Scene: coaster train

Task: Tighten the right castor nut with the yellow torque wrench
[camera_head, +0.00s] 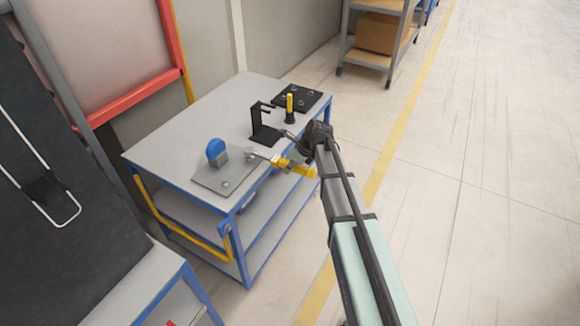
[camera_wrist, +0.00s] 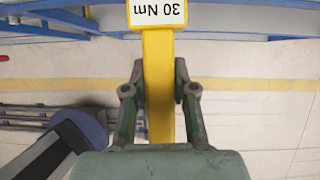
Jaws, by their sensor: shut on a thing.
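The yellow torque wrench (camera_head: 298,168) is in my gripper (camera_head: 309,160), its metal head pointing left over the bench. In the wrist view the yellow wrench (camera_wrist: 159,100) runs between both fingers of my gripper (camera_wrist: 159,75), with an upside-down "30 Nm" label at the top. The blue castor (camera_head: 216,149) stands on a grey plate (camera_head: 208,180) at the bench's front. A small nut (camera_head: 225,185) shows at the plate's front. The wrench head is close to the plate's right side; I cannot tell whether it touches a nut there.
The grey workbench (camera_head: 185,125) has a blue frame and lower shelves. Behind the wrench stand a black holder (camera_head: 264,134), an upright yellow-and-black tool (camera_head: 290,106) and a black plate with fittings (camera_head: 312,98). A shelf with a cardboard box (camera_head: 377,33) is farther back. Floor at right is clear.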

